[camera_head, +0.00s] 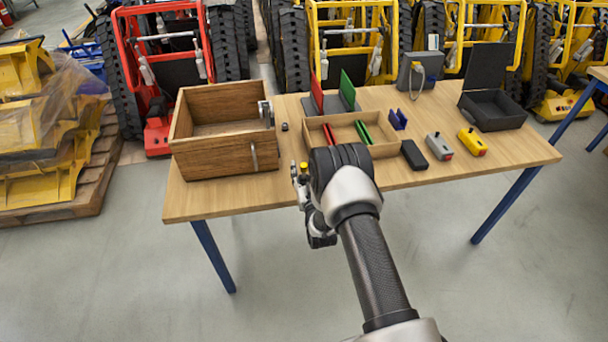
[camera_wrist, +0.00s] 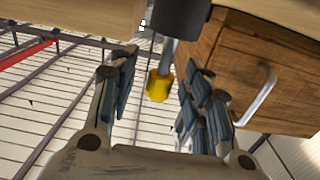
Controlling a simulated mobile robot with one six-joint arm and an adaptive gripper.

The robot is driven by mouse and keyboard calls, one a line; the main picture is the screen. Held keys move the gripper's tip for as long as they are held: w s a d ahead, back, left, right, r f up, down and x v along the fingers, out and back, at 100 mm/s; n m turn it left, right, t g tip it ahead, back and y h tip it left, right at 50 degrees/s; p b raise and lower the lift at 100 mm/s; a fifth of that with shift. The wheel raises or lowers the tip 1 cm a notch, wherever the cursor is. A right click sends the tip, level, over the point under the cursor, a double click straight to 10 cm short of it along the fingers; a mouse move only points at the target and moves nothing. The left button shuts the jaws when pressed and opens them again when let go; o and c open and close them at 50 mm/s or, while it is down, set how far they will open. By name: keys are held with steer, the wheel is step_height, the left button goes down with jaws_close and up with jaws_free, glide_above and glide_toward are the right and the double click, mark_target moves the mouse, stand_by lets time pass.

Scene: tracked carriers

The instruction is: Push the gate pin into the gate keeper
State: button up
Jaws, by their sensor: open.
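In the wrist view a grey rod with a yellow knob (camera_wrist: 158,86) comes out of a dark cylinder (camera_wrist: 180,16); it looks like the gate pin. My gripper (camera_wrist: 160,68) is open, with its fingers apart on either side of the knob; I cannot tell whether they touch it. In the head view my gripper (camera_head: 301,182) is near the table's front edge, beside a small yellow tip (camera_head: 304,165). A metal fitting (camera_head: 266,112) sits at the right side of the wooden crate (camera_head: 215,165). I cannot tell which part is the gate keeper.
The crate has a front handle (camera_head: 253,156), also in the wrist view (camera_wrist: 256,95). On the table (camera_head: 300,108) are a divided wooden tray (camera_head: 372,152), a black open case (camera_head: 492,110), and grey (camera_head: 438,146) and yellow (camera_head: 472,141) boxes. Tracked carriers stand behind.

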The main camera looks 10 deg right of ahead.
steer(key=shift+w, duration=0.3)
steer(key=shift+c, duration=0.4)
jaws_close()
